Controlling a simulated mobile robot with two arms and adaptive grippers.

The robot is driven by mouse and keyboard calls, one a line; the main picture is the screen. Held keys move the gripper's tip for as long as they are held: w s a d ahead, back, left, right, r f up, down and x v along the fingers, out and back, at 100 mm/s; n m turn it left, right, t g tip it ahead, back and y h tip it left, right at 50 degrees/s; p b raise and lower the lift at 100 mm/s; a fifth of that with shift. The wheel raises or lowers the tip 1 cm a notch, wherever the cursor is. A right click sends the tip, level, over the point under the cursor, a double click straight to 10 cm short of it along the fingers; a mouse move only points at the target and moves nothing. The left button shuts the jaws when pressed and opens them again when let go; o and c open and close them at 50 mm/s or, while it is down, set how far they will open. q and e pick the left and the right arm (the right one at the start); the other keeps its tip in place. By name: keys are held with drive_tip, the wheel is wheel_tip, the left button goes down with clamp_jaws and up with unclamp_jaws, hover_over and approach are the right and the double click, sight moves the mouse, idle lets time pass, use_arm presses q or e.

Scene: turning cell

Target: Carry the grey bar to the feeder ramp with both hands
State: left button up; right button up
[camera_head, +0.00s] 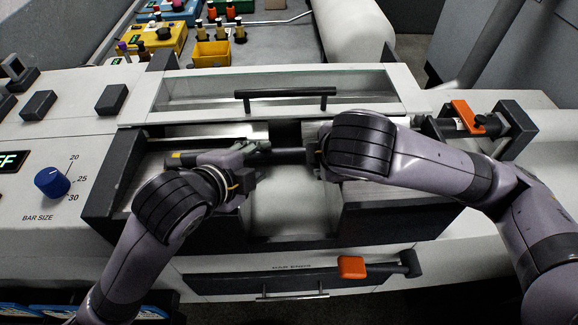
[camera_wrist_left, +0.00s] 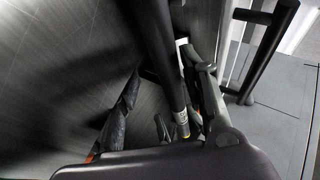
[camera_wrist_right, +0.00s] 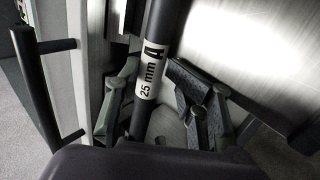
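The grey bar (camera_head: 285,156) lies roughly level across the machine's middle opening. A white label reading "25 mm A" shows on the bar in the right wrist view (camera_wrist_right: 152,70). My left gripper (camera_head: 246,158) is at the bar; in the left wrist view the bar (camera_wrist_left: 163,60) runs between its spread fingers, close to the right one. My right gripper (camera_wrist_right: 155,100) has its fingers apart on either side of the bar; my arm mostly hides it in the head view. A bright metal surface (camera_head: 290,208) lies below the bar; I cannot tell whether it is the feeder ramp.
A glass cover (camera_head: 270,88) with a black handle (camera_head: 285,93) is behind the bar. Dark blocks flank the opening. An orange-handled lever (camera_head: 352,267) is in front; an orange part (camera_head: 466,116) is at right. A blue knob (camera_head: 52,182) and yellow bin (camera_head: 211,54) stand left and behind.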

drive_tip(key=v, duration=0.7)
drive_tip(key=shift+s+r, duration=0.25)
drive_tip(key=shift+r, duration=0.05)
idle(0.6)
